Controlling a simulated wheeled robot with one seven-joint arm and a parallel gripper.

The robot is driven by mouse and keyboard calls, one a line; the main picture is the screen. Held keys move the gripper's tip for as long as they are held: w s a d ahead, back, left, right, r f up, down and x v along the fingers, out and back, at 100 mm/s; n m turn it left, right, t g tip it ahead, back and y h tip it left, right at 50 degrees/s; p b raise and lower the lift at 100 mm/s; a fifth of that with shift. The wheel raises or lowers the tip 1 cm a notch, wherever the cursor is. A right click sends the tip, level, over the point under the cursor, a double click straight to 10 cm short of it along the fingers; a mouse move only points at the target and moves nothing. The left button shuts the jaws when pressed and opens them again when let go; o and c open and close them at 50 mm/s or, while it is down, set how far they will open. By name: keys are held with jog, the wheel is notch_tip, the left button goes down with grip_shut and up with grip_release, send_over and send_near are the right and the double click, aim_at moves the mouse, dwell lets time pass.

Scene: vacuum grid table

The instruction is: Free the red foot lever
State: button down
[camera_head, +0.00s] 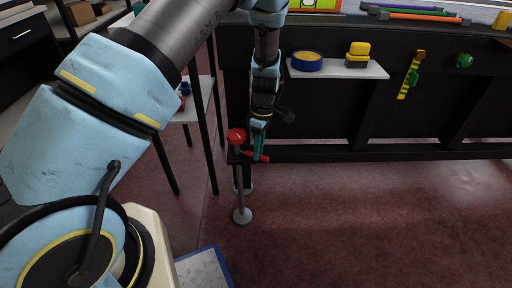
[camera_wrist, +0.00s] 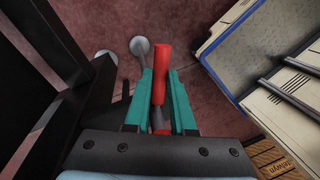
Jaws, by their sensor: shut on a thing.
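The red foot lever (camera_head: 262,158) is a short red bar low beside the table's black frame; it also shows in the wrist view (camera_wrist: 164,62). My gripper (camera_head: 258,148) points straight down onto it. In the wrist view, my gripper's teal fingers (camera_wrist: 158,88) lie on either side of the red bar and are shut on it. The bar's far end sticks out past the fingertips. A red round knob (camera_head: 236,135) stands just left of the fingers on a dark bracket. Where the lever joins the frame is partly hidden by my fingers.
A grey post with a round foot (camera_head: 242,215) stands on the floor below the knob. The black table frame (camera_head: 300,130) runs to the right, with a small shelf (camera_head: 340,69) holding a blue-yellow roll (camera_head: 307,62) and a yellow block (camera_head: 358,50). The red floor at right is clear.

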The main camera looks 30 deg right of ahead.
jog(key=shift+w+d+n+p, duration=0.2)
jog(key=shift+w+n+p, duration=0.1)
jog(key=shift+n, duration=0.2)
jog(key=c, duration=0.8)
grip_release()
jog(key=shift+o, duration=0.2)
jog(key=shift+d+r, duration=0.1)
jog(key=shift+r, duration=0.05)
notch_tip(320, 180, up, 7)
jog(key=w+p, duration=0.1)
jog(key=shift+d, duration=0.45)
